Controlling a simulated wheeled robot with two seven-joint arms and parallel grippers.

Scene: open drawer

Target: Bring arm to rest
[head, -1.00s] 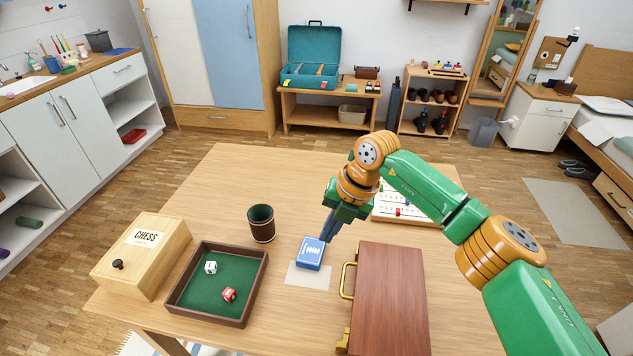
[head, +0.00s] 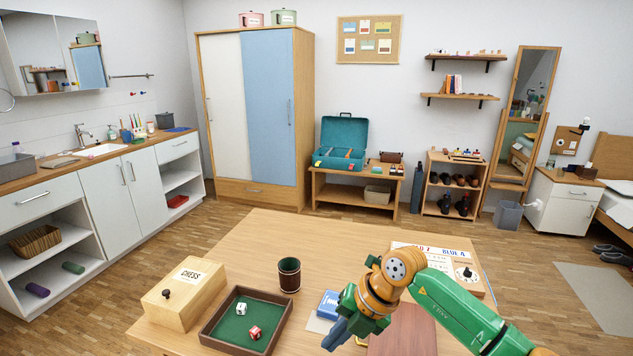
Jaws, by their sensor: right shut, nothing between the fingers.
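My right arm comes in from the lower right over the table (head: 250,240). My right gripper (head: 335,340) is shut and empty, with its fingers pointing down in front of the blue card box (head: 328,302). The blue card box lies on a pale mat (head: 317,325) on the table, partly hidden by my gripper. My left gripper is out of view.
A wooden chess box (head: 180,298), a dice tray (head: 228,345) with a white and a red die, and a dark cup (head: 289,276) stand to the left. A brown case (head: 405,335) lies below my arm. A scoreboard (head: 470,268) is behind it. The back-left tabletop is clear.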

